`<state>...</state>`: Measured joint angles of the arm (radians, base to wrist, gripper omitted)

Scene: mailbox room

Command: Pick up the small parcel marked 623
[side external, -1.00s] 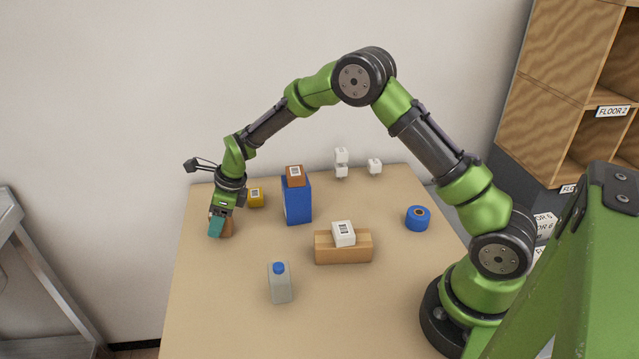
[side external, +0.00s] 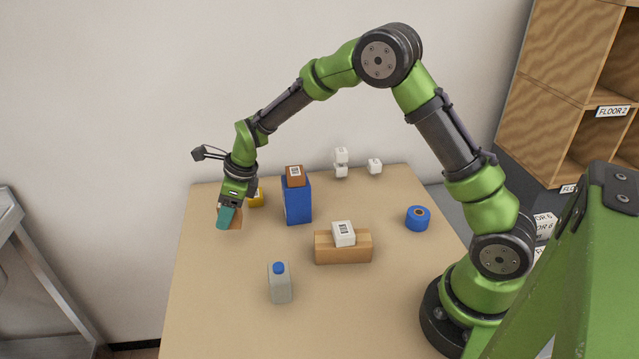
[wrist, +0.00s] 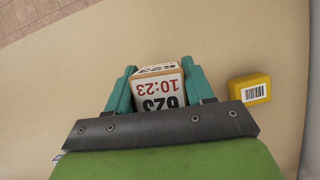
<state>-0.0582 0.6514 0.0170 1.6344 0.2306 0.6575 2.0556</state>
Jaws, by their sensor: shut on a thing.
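The small parcel marked 623 (wrist: 158,88) shows in the wrist view, with a white label reading 623 and 10:23 upside down. It sits between the two teal fingers of my gripper (wrist: 157,86), which is shut on it. In the side external view my gripper (side external: 229,217) is over the left part of the table, and the brown parcel (side external: 236,222) shows partly behind the teal finger. The parcel appears lifted off the tabletop. Most of it is hidden by the finger in that view.
A yellow parcel (wrist: 250,90) lies just right of my gripper. A blue box (side external: 297,202) carries a brown parcel (side external: 295,176). A wooden block (side external: 343,254) carries a white parcel (side external: 343,233). A bottle (side external: 280,284), blue tape roll (side external: 418,218) and small white parcels (side external: 341,162) stand on the table.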

